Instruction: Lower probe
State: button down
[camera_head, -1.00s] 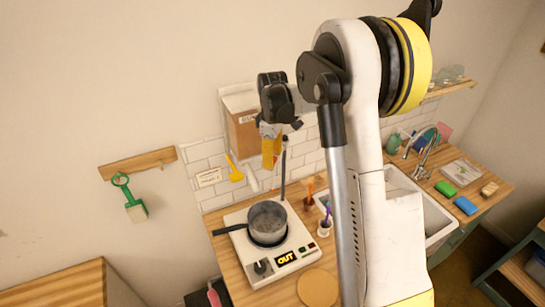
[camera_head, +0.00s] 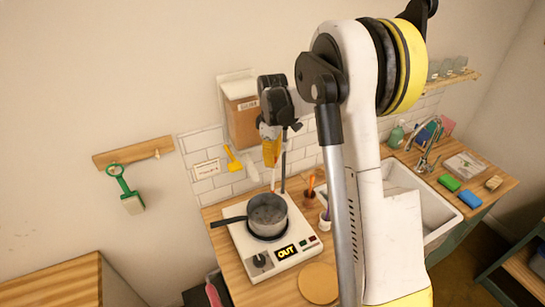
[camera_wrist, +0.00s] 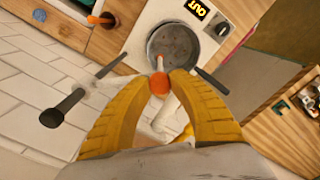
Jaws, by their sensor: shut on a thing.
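My gripper (camera_head: 271,152) has yellow fingers and hangs above the back of the hot plate. In the wrist view the fingers (camera_wrist: 160,84) are closed on the probe (camera_wrist: 160,82), of which an orange end and a pale shaft show. In the head view the probe's thin shaft (camera_head: 273,181) points down from the fingers. The grey pot (camera_head: 268,214) sits on the white hot plate (camera_head: 289,256), whose display reads "OUT". The pot (camera_wrist: 174,42) lies beyond the shaft in the wrist view. I cannot tell whether the probe tip is inside it.
A dark upright rod (camera_head: 284,165) stands close beside my gripper at the back of the hot plate. A small cup with a purple tool (camera_head: 325,223) and a round wooden board (camera_head: 318,284) are to the right. A cardboard box (camera_head: 243,122) is on the wall behind.

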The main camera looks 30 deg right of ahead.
aim_at(273, 189)
notch_tip(273, 189, down, 12)
jog(key=b, duration=0.8)
jog(key=shift+f, duration=0.1)
jog(key=shift+s, duration=0.1)
jog(key=c, duration=1.1)
grip_release()
notch_tip(273, 189, up, 12)
jog(key=shift+r, duration=0.1)
